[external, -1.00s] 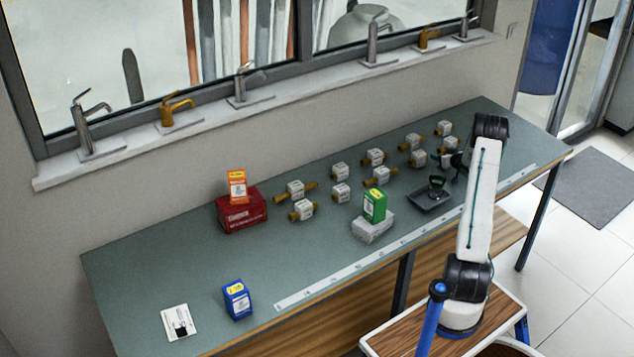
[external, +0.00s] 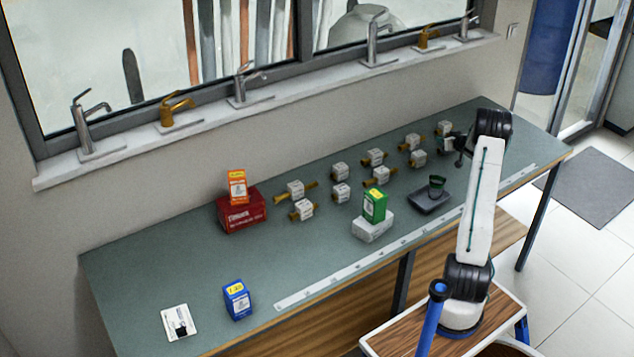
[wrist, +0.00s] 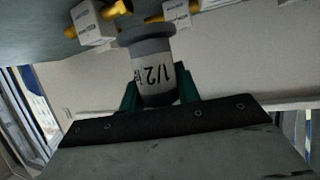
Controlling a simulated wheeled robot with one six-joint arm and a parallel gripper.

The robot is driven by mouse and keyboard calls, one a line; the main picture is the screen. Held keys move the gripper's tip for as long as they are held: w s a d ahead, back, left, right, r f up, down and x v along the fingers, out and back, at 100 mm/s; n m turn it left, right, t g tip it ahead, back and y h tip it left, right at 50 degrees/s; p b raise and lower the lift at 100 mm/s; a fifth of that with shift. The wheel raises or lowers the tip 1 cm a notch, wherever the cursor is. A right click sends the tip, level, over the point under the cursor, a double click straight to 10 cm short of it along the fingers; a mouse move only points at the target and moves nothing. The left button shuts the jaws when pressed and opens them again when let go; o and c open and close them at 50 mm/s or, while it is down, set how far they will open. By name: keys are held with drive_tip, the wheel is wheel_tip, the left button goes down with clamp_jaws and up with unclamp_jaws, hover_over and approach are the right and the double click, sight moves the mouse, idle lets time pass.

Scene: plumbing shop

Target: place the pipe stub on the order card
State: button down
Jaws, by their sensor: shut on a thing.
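The pipe stub (wrist: 152,68) is a grey cylinder with a flared end and a white label marked 1/2. In the wrist view it sits between the green fingers of my gripper (wrist: 157,90), which is shut on it, with its flared end pointing away from the palm. In the external view my arm's end is at the right part of the bench; the stub and fingertips are too small to tell clearly there. A white card (external: 180,322) with a black mark, apparently the order card, lies flat at the bench's near left.
A blue box (external: 238,300) stands right of the card. A red box (external: 242,215) carries an orange box (external: 237,186). A green box (external: 374,205) stands on a pale block (external: 372,228). A dark tray (external: 420,203) and several brass fittings (external: 300,211) occupy the right half. Bare bench surrounds the card.

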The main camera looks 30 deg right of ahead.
wheel_tip(320, 180, up, 21)
drive_tip(key=w+a+n+y, duration=0.2)
drive_tip(key=w+a, duration=0.5)
drive_tip(key=a, duration=0.4)
drive_tip(key=w+a+n+y, duration=0.25)
drive_tip(key=w+a, duration=0.35)
drive_tip(key=a, duration=0.4)
drive_tip(key=w+a+n+y, duration=0.25)
drive_tip(key=w+a, duration=0.45)
drive_tip(key=a, duration=0.4)
drive_tip(key=w+a+n+g+y, duration=0.2)
drive_tip(key=a+n+g+y, duration=0.35)
drive_tip(key=a, duration=3.35)
drive_tip(key=s+a+n+g+y, duration=0.1)
drive_tip(key=s+a+n, duration=0.1)
drive_tip(key=a, duration=0.6)
drive_tip(key=s+a+n+g+y, duration=0.1)
drive_tip(key=s+a+y, duration=0.15)
drive_tip(key=a, duration=0.55)
drive_tip(key=n+g, duration=0.8)
drive_tip(key=g, duration=0.1)
hover_over(174, 325)
drive_tip(key=shift+t, duration=0.25)
wheel_tip(174, 325, down, 29)
drive_tip(key=shift+w+r, duration=0.1)
drive_tip(key=shift+r, duration=0.1)
